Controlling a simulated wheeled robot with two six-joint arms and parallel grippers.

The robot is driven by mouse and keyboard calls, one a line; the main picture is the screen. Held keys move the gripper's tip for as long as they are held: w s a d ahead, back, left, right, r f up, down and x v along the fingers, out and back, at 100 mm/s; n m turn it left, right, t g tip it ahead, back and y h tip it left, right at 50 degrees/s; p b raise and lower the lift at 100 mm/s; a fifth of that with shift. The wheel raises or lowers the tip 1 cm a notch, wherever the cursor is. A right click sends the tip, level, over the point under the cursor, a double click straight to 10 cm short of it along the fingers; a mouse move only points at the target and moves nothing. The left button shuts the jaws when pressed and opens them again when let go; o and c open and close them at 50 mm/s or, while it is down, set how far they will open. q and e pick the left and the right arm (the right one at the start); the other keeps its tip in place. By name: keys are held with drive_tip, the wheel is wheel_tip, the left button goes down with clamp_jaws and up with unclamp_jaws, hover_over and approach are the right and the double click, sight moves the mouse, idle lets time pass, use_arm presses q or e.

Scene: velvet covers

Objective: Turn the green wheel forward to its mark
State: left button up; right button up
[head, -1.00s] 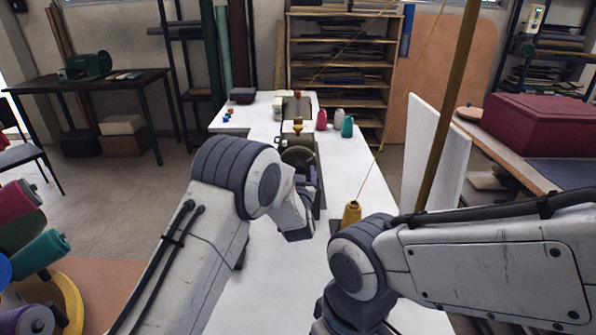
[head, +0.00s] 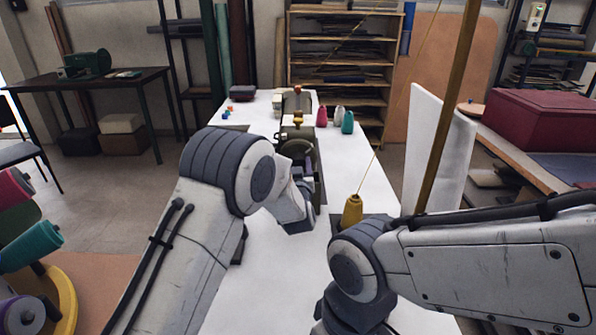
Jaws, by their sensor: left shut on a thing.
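The sewing machine (head: 297,103) stands on the white table, its end facing me. The dull green wheel (head: 298,146) is on its near end, partly hidden by my left wrist. I cannot make out its mark. My left gripper (head: 314,178) is at the wheel's lower right, mostly hidden behind my own wrist. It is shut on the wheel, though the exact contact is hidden. My right arm comes in from the right and bends down; its gripper is out of view.
A yellow thread cone (head: 352,211) stands right of my left wrist, its thread running up. Red (head: 321,116), pale (head: 339,116) and teal (head: 347,122) cones stand farther back. A white panel (head: 438,150) and a brown pole (head: 447,105) are at the right. The table's front middle is clear.

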use_arm(q)
drive_tip(key=n+b, duration=0.4)
drive_tip(key=b, duration=0.1)
drive_tip(key=n+b, duration=0.5)
drive_tip(key=b, duration=0.1)
drive_tip(key=n+b, duration=0.4)
drive_tip(key=b, duration=0.1)
drive_tip(key=shift+a+f+n, duration=0.15)
drive_tip(key=shift+f+n, duration=0.15)
drive_tip(key=shift+f, duration=0.05)
drive_tip(key=shift+r+n+b, duration=0.15)
drive_tip(key=shift+n+b, duration=1.35)
drive_tip(key=shift+b, duration=0.3)
drive_tip(key=o, duration=1.4)
drive_tip(key=shift+s+r, duration=0.1)
drive_tip(key=s, duration=1)
drive_tip(key=shift+s, duration=0.2)
